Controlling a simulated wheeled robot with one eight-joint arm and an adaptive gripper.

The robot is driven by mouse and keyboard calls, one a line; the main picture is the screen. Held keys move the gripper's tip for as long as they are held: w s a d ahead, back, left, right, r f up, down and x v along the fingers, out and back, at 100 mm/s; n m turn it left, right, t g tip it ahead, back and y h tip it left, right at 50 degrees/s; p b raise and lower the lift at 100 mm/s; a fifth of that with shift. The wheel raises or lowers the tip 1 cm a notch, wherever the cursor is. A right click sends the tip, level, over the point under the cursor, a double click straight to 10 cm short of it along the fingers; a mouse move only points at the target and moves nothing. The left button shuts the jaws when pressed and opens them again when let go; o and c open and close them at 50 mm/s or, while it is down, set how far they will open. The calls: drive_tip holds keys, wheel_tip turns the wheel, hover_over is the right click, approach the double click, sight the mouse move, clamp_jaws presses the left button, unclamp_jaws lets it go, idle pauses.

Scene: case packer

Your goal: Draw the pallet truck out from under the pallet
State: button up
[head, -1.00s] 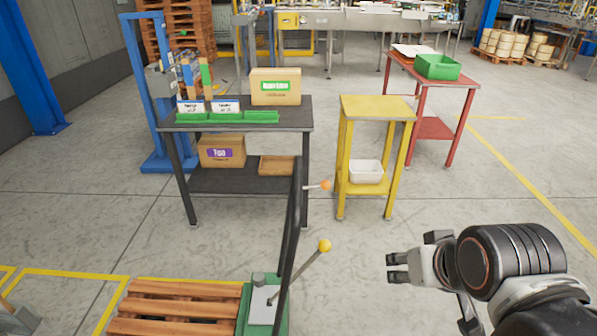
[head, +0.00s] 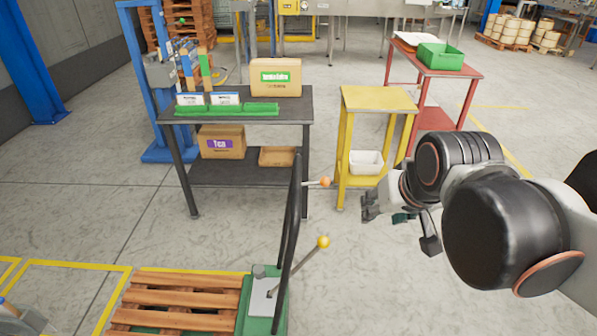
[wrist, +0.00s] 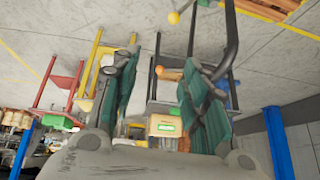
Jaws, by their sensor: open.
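The pallet truck (head: 262,305) stands at the bottom of the head view, with a green body and a tall black handle (head: 290,240). A yellow-knobbed lever (head: 323,242) and a shorter orange-knobbed lever (head: 326,182) stick out to the right. The wooden pallet (head: 180,292) lies directly left of the green body; the forks are mostly hidden beneath it. My gripper (head: 371,206) is open and empty, right of the handle and apart from it. In the upside-down wrist view, the black handle (wrist: 231,40) and orange knob (wrist: 168,74) show beyond my open fingers (wrist: 160,80).
A dark table (head: 240,100) with boxes and green trays stands behind the truck. A yellow stand (head: 378,98) is beyond my gripper, and a red table (head: 470,72) is behind it. Floor right of the truck is clear.

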drive_tip(key=w+a+r+g+p, duration=0.1)
drive_tip(key=w+a+r+p, duration=0.15)
drive_tip(key=w, duration=0.35)
drive_tip(key=w+a+r+p, duration=0.1)
drive_tip(key=w+a+p, duration=0.25)
drive_tip(key=w, duration=0.25)
drive_tip(key=g+y+p, duration=0.1)
drive_tip(key=p, duration=0.1)
approach(298, 178)
drive_tip(key=b+x, duration=0.4)
drive_tip(key=x, duration=0.5)
drive_tip(key=shift+f, duration=0.1)
drive_tip(key=shift+d, duration=0.1)
clamp_jaws()
